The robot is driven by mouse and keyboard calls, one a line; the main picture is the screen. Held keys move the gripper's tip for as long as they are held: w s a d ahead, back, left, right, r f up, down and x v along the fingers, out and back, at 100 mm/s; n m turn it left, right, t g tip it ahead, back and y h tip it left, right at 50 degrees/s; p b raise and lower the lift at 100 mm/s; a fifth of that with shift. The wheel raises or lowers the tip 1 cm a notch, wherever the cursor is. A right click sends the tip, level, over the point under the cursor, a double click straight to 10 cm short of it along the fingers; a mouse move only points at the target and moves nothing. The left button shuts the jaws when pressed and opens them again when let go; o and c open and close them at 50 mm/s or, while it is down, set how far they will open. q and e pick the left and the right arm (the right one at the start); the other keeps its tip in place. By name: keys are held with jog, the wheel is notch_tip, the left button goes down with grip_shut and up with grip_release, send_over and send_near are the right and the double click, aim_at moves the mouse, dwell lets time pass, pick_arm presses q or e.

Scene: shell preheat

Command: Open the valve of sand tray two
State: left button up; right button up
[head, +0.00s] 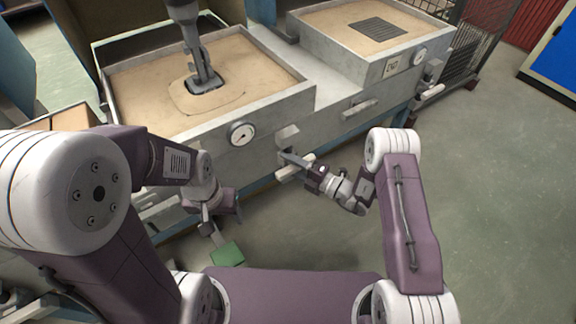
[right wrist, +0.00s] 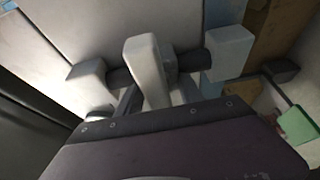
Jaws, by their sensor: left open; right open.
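The middle sand tray (head: 300,100) is a grey metal box with a round gauge (head: 242,133) on its front wall. Below and right of the gauge is its valve, with a pale lever (head: 296,168). My right gripper (head: 305,163) is open at this lever. In the right wrist view the pale lever (right wrist: 145,70) stands in front of a dark crossbar, between a grey block and a pale blue one. I cannot tell whether the gripper touches it. My left gripper (head: 215,215) is open, low in front of the tray and away from the valve; its fingertips are partly hidden.
A dark tool (head: 205,75) stands in the middle tray's sand. Another sand tray (head: 375,40), with a gauge (head: 421,53) and a dark grid, is at the right. A green piece (head: 227,255) lies below my left gripper. The floor at the right is clear.

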jog(key=shift+a, duration=0.15)
grip_shut()
dwell(1.4)
